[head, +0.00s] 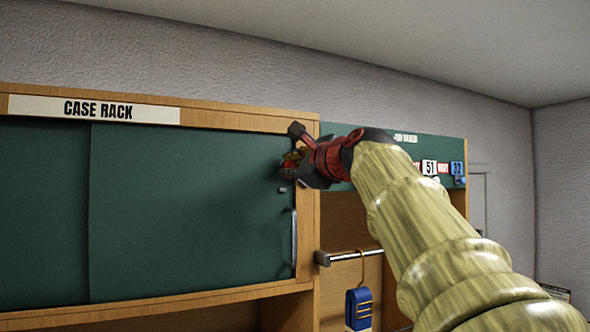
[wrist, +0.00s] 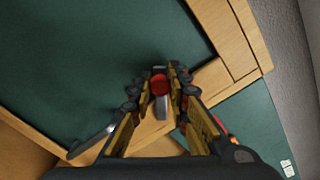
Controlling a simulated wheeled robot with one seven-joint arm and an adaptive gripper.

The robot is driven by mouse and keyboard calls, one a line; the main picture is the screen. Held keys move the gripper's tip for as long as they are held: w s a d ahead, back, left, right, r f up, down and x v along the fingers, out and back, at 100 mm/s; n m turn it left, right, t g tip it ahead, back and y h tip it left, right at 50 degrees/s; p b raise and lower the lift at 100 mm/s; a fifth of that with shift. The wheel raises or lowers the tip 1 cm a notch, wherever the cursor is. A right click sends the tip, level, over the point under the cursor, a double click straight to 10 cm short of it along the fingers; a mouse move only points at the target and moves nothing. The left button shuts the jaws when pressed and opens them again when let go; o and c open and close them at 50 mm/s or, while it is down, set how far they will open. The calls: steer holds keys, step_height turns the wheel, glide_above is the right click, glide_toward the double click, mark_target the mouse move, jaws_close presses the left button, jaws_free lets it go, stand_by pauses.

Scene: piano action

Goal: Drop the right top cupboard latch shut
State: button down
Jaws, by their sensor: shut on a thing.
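My gripper (head: 290,163) is at the upper right corner of the green cupboard door (head: 190,215), against the wooden frame post. In the wrist view my gripper (wrist: 160,80) has its fingers closed around the latch (wrist: 162,106), a grey lever with a red end between the fingertips. In the head view my gripper hides most or all of the latch. A small grey piece (head: 283,190) shows on the door just below my gripper; I cannot tell whether it belongs to the latch. The door's upright handle (head: 294,240) is lower down.
A "CASE RACK" sign (head: 95,109) is on the top rail. Right of the post are a rail (head: 350,257) with a blue hanging item (head: 359,308) and a green board (head: 420,150) with number tags. My arm covers part of that bay.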

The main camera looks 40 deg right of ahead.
steer(key=f+n+b, duration=0.1)
steer(key=n, duration=0.1)
steer(key=a+f+n+b, duration=0.1)
steer(key=shift+w+f+n+b, duration=0.1)
steer(key=shift+n+b, duration=0.25)
steer(key=shift+n, duration=0.05)
steer(key=shift+a+f+n+b, duration=0.1)
steer(key=shift+f+n+b, duration=0.4)
steer(key=shift+n+b, duration=0.3)
steer(key=shift+a+f+n+b, duration=0.1)
steer(key=shift+f+n+b, duration=0.4)
steer(key=shift+n, duration=0.4)
steer(key=shift+w+d, duration=0.1)
steer(key=c, duration=1.7)
jaws_free()
steer(key=v, duration=1.2)
